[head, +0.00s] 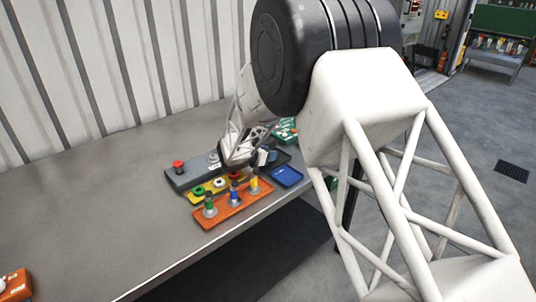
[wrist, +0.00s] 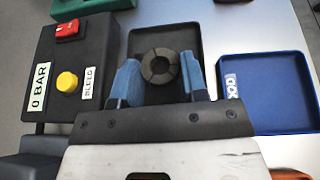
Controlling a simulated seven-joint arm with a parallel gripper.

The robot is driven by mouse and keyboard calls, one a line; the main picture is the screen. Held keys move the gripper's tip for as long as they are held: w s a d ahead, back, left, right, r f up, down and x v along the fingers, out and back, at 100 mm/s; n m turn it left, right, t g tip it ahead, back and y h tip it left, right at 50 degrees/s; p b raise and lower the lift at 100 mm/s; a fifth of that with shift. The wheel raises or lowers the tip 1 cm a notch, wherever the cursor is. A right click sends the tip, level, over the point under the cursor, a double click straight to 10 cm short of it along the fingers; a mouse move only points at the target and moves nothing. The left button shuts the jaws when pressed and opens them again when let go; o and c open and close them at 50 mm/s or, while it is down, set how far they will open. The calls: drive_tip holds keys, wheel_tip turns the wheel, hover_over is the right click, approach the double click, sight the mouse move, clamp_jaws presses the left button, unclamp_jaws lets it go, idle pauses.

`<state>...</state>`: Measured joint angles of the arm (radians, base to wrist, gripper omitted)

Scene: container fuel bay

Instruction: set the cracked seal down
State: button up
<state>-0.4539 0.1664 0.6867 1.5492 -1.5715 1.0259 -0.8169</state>
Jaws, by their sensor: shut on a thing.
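The cracked seal is a dark grey ring (wrist: 160,66) with dark lines across its face. In the wrist view it sits between the two blue fingertips of my gripper (wrist: 160,82), which is shut on it. The ring shows over a black tray (wrist: 188,38); I cannot tell whether it touches the tray floor. In the head view my gripper (head: 265,158) is low over the bench's right end, and the ring cannot be made out there.
A blue tray (wrist: 268,95) with a partly hidden label lies right of the black tray. A dark box (wrist: 92,50) marked "0 BAR" and "BLEED" stands left. In the head view, an orange rack (head: 222,216) with coloured-topped posts stands in front. The bench's left part is mostly clear.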

drive_tip(key=shift+f, duration=0.55)
drive_tip(key=o, duration=0.9)
drive_tip(key=shift+r, duration=0.1)
drive_tip(key=shift+r, duration=0.45)
drive_tip(key=v, duration=1.2)
drive_tip(key=shift+d+r, duration=0.1)
